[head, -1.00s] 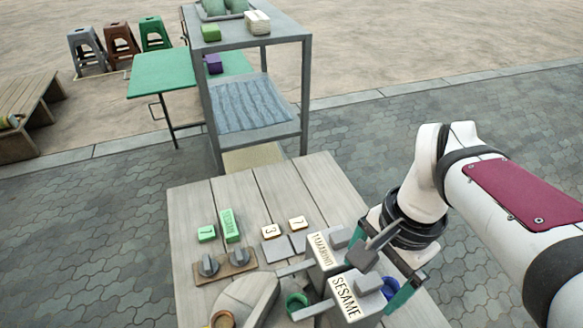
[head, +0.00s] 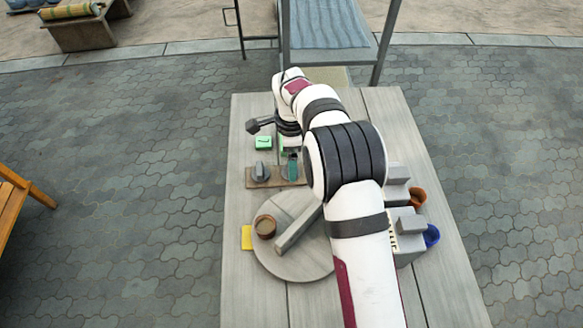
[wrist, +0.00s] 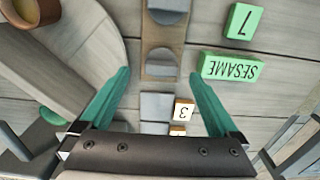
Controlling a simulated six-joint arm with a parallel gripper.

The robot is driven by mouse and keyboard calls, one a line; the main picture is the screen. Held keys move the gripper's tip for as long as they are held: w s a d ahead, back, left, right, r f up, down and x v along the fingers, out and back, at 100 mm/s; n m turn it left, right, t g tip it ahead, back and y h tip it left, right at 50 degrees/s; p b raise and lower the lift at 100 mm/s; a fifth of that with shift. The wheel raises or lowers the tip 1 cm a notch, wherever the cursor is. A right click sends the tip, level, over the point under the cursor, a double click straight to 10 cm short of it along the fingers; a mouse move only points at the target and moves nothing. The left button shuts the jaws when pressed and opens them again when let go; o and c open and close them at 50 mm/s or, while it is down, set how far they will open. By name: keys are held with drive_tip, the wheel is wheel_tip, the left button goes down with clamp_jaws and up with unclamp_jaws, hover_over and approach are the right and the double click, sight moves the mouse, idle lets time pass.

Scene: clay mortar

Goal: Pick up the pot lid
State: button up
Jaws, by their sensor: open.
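Nothing in view is plainly a pot lid. A large round grey disc (head: 290,265) lies on the table with a thick grey bar (head: 298,227) across it; I cannot tell whether it is the lid. A small brown cup (head: 265,228) sits at the disc's upper left. The cup also shows in the wrist view (wrist: 35,12), at top left. My gripper (wrist: 160,74) is open and empty, its teal fingers apart above the strip with two grey knobs. In the head view a teal finger shows by the right knob, beyond the disc; my arm hides much of the table's middle.
A brown strip with grey knobs (head: 261,171) lies beyond the disc. Green blocks, one marked SESAME (wrist: 231,67), and white number tiles (wrist: 183,110) lie nearby. Grey-topped boxes, an orange cup (head: 417,198) and a blue cup (head: 432,236) stand right. A yellow block (head: 246,238) lies left.

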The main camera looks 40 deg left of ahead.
wheel_tip(320, 180, down, 4)
drive_tip(key=c, duration=1.4)
